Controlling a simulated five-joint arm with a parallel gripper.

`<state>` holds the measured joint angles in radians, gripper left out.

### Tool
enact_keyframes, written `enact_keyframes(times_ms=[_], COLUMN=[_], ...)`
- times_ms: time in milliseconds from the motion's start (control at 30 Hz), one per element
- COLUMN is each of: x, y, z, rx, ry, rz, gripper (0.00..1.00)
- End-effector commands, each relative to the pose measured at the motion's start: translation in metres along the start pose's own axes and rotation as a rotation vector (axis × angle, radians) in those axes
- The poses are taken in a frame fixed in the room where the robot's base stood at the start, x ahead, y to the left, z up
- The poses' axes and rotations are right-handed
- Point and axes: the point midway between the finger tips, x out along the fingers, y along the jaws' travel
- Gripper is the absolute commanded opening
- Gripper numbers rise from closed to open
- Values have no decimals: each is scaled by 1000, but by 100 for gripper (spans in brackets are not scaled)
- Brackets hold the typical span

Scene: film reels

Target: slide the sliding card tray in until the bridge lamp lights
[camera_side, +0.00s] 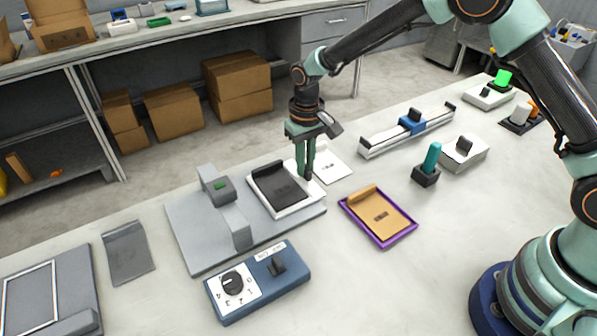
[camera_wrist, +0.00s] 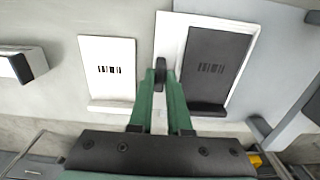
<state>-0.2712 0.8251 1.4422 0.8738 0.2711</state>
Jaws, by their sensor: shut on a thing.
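The sliding card tray (camera_side: 296,208) is white and carries a dark card (camera_side: 279,188). It lies on a grey base (camera_side: 195,235), to the right of a grey bridge (camera_side: 240,228). A green lamp (camera_side: 221,186) shows on top of the bridge; I cannot tell whether it is lit. My gripper (camera_side: 308,175) points down at the tray's right end. In the wrist view my gripper (camera_wrist: 161,80) is shut on a small dark knob (camera_wrist: 160,70) at the edge of the tray (camera_wrist: 174,32). The dark card (camera_wrist: 213,68) lies beside the fingers there.
A white card (camera_side: 332,165) lies behind my gripper, and a purple-edged tray (camera_side: 411,237) lies to the right. A blue dial box (camera_side: 290,262) stands in front of the base. A rail with a blue slider (camera_side: 412,122) is farther back. Bare table lies at the front right.

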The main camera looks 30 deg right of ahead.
Motion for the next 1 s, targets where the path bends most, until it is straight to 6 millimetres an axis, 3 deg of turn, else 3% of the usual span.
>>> enact_keyframes(times_ms=[367, 700, 833, 1000], x=[-1, -1, -1, -2], y=[-8, -98, -120, -131], z=[0, -1, -1, -1], rx=[-2, -6, -3, 0], ry=[-1, 2, 2, 3], rz=[0, -1, -1, -2], gripper=[0, 0, 0, 0])
